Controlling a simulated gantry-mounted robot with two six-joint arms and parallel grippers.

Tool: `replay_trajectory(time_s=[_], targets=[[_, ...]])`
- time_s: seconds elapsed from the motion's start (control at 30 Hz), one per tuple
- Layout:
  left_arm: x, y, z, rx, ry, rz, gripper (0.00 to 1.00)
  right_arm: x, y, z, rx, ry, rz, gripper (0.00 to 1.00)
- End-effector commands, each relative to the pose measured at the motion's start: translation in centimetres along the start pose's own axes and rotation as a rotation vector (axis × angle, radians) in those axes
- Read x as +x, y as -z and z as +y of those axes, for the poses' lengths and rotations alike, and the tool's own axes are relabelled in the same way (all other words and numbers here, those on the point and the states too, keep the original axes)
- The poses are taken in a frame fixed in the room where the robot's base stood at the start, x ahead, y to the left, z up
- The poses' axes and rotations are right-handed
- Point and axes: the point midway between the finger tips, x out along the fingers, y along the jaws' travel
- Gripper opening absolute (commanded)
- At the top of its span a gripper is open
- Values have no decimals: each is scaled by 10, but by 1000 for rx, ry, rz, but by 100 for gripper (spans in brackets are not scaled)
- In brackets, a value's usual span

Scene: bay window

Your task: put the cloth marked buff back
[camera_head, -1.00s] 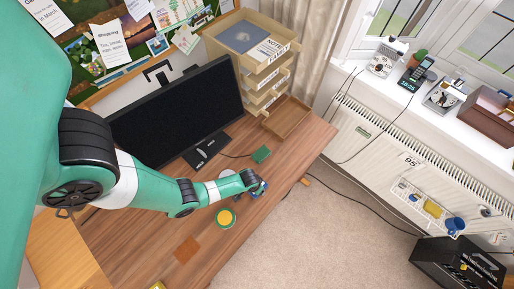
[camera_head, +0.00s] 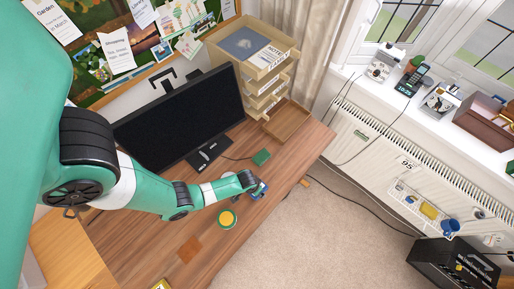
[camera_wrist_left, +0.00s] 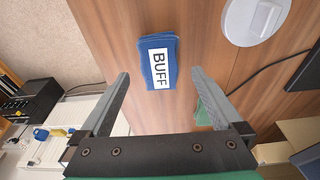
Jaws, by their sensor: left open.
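The blue cloth with a white BUFF label (camera_wrist_left: 158,62) lies folded on the wooden desk in the left wrist view. In the head view only a bit of blue shows at my left gripper (camera_head: 259,190), near the desk's right edge. My left gripper (camera_wrist_left: 160,72) is open, with its fingers apart on either side of the cloth's lower part in the wrist picture. It holds nothing. Whether the fingertips touch the desk or stay above it, I cannot tell. My right gripper is in neither view.
The desk (camera_head: 150,240) holds a monitor (camera_head: 180,115), a round yellow-topped tin (camera_head: 227,218), a green block (camera_head: 261,157) and a brown square (camera_head: 189,249). Stacked wooden trays (camera_head: 262,60) stand at the back. A radiator rack (camera_head: 428,210) and black box (camera_head: 455,265) are at right.

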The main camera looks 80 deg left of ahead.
Motion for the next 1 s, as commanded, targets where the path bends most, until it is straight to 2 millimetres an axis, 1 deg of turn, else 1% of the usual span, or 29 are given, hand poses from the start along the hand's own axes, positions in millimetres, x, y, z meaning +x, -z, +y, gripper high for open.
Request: replay_trajectory(time_s=[0.03,0.1,0.2,0.3,0.43,0.87,0.93,0.97,1.0], targets=[[-24,2,0,1,0,0,100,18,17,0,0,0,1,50],[-38,2,0,1,0,0,100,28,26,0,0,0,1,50],[-54,2,0,0,0,0,100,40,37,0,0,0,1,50],[-64,1,0,0,0,0,100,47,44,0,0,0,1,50],[-68,0,0,0,0,0,100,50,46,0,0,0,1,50],[-68,0,2,5,-1,1,100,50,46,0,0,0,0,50],[-73,11,9,17,-10,17,100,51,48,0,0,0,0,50],[-76,20,14,23,-16,30,100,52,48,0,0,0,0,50],[-82,35,23,32,-27,53,100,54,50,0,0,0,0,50]])
